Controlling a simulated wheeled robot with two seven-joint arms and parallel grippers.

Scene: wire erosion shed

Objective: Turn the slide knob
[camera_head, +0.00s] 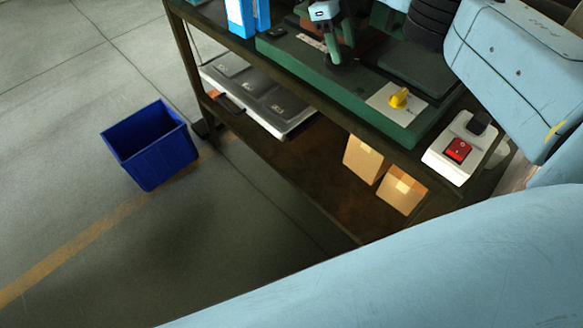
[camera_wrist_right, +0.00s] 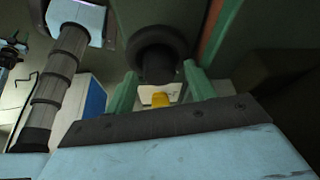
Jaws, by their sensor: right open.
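The knob (camera_head: 399,99) is yellow and sits on a pale square plate (camera_head: 383,104) at the front right of a green machine base (camera_head: 320,88). It also shows in the right wrist view (camera_wrist_right: 160,99), between the two green fingers near their roots. My right gripper (camera_head: 338,48) has green fingers and a light blue body. In the head view it is over the base, to the upper left of the knob and apart from it. It is open, and I see nothing held. My left gripper is not in view.
A white box with a red switch (camera_head: 458,150) stands right of the knob. Blue and white binders (camera_head: 241,14) stand at the back left. A blue bin (camera_head: 160,158) stands on open floor.

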